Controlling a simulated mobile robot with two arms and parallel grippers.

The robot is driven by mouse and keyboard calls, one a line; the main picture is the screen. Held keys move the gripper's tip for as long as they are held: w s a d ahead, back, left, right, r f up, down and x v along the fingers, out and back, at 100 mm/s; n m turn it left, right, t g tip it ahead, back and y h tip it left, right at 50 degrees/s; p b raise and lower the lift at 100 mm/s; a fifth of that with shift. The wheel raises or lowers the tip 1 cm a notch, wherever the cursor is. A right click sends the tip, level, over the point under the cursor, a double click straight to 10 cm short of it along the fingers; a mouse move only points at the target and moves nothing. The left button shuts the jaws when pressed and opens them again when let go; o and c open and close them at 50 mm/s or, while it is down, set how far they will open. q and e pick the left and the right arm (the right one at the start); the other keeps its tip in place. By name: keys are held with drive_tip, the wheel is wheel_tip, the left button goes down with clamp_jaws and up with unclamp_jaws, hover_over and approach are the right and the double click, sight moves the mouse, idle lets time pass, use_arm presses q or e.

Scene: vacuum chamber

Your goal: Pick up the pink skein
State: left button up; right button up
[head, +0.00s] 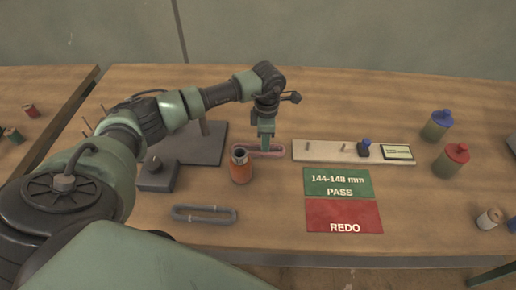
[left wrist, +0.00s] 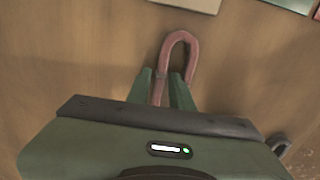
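The pink skein (head: 273,153) is a narrow closed loop lying on the wooden table, behind the orange bottle, in the head view. My left gripper (head: 267,142) points down at it from above. In the left wrist view the skein's rounded end (left wrist: 182,40) reaches out past my left gripper (left wrist: 162,78). One strand passes between the two green fingers, which stand close on both sides of it. The gripper looks shut on this strand. The skein's near part is hidden by the gripper body. I see no clear gap between skein and table. My right gripper is not in view.
An orange bottle (head: 240,166) stands just in front of the skein. A grey skein (head: 204,215) lies nearer. A pale board (head: 325,152) with pegs is to the right, above the green PASS card (head: 338,183) and red REDO card (head: 344,217). A dark block (head: 157,178) is left.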

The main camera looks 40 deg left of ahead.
use_arm(q)
clamp_jaws()
drive_tip(key=shift+r, duration=0.1)
